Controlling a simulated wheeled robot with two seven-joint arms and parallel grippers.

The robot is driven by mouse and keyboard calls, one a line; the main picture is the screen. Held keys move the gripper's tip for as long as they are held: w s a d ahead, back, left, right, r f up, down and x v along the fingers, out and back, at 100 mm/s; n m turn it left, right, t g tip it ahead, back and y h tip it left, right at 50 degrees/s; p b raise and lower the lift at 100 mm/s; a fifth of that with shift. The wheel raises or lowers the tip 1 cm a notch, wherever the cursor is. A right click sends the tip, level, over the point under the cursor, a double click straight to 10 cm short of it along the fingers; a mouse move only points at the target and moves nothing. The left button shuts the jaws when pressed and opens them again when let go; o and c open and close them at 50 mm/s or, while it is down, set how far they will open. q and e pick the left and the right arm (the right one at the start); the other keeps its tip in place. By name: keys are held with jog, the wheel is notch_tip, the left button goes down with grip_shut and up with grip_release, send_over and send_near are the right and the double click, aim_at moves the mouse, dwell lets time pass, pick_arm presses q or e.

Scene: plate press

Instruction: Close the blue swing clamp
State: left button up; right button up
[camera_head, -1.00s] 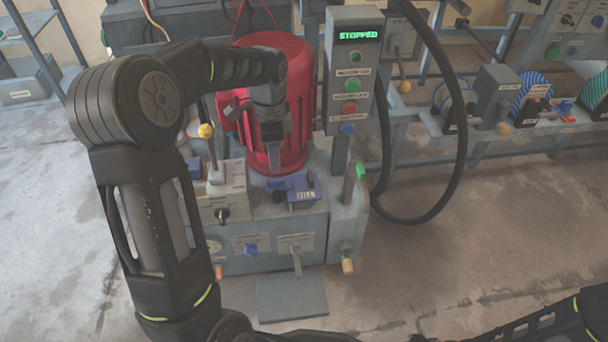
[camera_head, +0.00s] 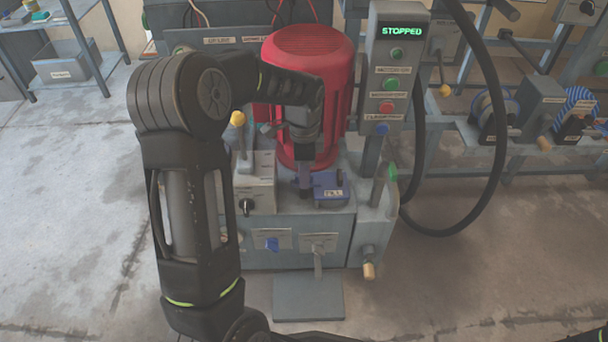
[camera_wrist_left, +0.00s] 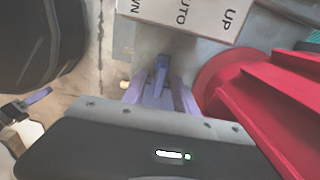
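The blue swing clamp (camera_head: 331,190) lies on the grey press deck, in front of the red cylinder (camera_head: 308,85); a pale label faces front. My left gripper (camera_head: 304,188) points down at the clamp's left end, low over the deck. In the left wrist view, my gripper's purplish fingers (camera_wrist_left: 160,92) stand apart, with a narrow blue-purple bar between them that looks like part of the clamp. Whether they touch it I cannot tell. The gripper covers the clamp's left part in the head view. My right gripper is out of view.
A yellow-knobbed lever (camera_head: 238,119) stands on a switch box (camera_head: 256,184) left of the gripper. A control post (camera_head: 391,75) reading STOPPED rises at the right, near a green-tipped handle (camera_head: 391,172) and a black hose (camera_head: 495,150). The floor at the front left is clear.

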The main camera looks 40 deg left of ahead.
pick_arm(q)
grip_shut()
dwell(0.4)
